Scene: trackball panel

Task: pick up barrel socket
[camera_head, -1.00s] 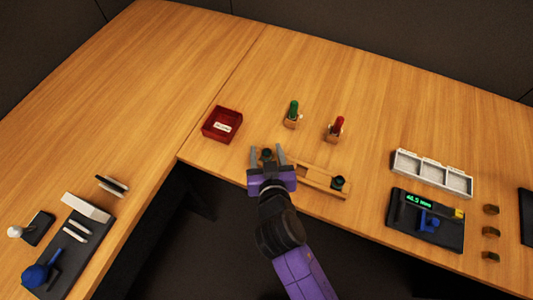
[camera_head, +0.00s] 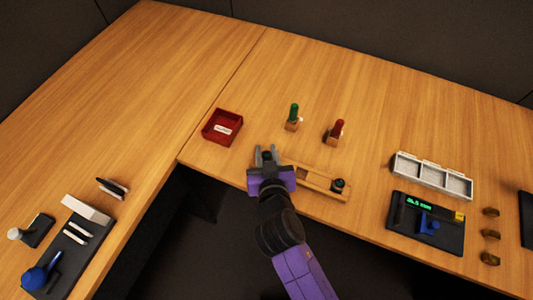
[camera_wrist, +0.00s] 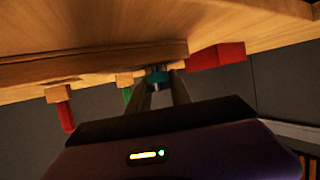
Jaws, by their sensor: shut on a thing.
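A small dark barrel socket with a teal band (camera_wrist: 156,78) sits between my fingertips in the wrist view. In the head view its dark top (camera_head: 267,155) shows between the jaws. My gripper (camera_head: 267,156) is shut on it, at the left end of a wooden holder (camera_head: 310,178). The holder's left end is partly hidden by my gripper. I cannot tell whether the socket is clear of the holder. A second dark round piece (camera_head: 338,184) sits at the holder's right end.
A red tray (camera_head: 222,127) stands left of my gripper. A green-handled tool (camera_head: 294,113) and a red-handled tool (camera_head: 336,130) stand in wooden blocks behind. A white compartment tray (camera_head: 433,176) and a black display device (camera_head: 426,221) are at the right.

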